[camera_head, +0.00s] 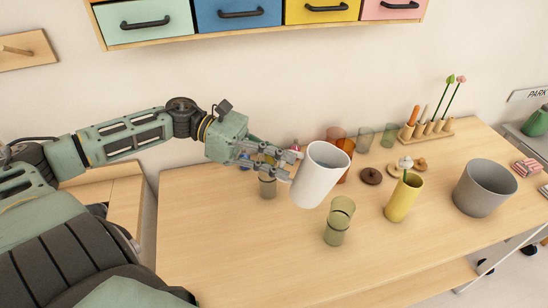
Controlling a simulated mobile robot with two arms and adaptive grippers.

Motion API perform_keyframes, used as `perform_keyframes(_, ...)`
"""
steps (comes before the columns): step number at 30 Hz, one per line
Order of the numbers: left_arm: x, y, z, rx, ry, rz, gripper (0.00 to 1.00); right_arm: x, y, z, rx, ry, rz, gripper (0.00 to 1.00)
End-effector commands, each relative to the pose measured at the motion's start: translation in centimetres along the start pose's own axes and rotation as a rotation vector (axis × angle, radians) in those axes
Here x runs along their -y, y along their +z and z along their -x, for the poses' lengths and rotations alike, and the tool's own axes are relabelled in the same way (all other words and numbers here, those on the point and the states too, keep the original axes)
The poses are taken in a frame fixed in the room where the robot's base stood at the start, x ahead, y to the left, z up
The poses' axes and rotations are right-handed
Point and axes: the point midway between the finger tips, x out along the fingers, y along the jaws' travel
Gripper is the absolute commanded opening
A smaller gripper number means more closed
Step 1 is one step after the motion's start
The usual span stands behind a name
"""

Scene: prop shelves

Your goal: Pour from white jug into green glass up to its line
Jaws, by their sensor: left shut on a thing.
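The white jug (319,178) is in the middle of the head view, held above the table. My left gripper (289,165) is shut on its left side. The jug leans a little to the right, and its inside bottom is hidden. No stream shows at its rim. An olive-green glass (338,222) stands on the table below and to the right of the jug, apart from it. It has a band across its middle; I cannot tell whether this is a line or a liquid level. My right gripper is not in view.
A yellow vase (403,198) and a grey bin (484,188) stand to the right. The front left of the table (225,255) is clear. Drawers (240,12) hang above.

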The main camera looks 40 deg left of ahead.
Motion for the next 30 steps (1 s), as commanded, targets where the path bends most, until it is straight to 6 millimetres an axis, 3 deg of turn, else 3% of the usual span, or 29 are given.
perform_keyframes(6,-0.2,1.1,-1.0,-0.082,0.002,0.008,0.00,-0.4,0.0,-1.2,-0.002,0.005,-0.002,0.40)
perform_keyframes(15,-0.2,1.9,-0.9,-0.242,0.000,0.041,0.00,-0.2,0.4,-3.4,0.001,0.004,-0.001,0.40)
perform_keyframes(20,-0.1,3.4,-0.7,-0.339,0.000,0.063,0.00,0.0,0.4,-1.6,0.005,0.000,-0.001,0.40)
perform_keyframes(29,-0.2,3.9,-1.2,-0.472,0.002,0.091,0.00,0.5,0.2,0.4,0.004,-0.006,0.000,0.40)
perform_keyframes(30,-0.3,3.5,-1.2,-0.463,0.003,0.091,0.00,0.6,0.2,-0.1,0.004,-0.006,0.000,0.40)
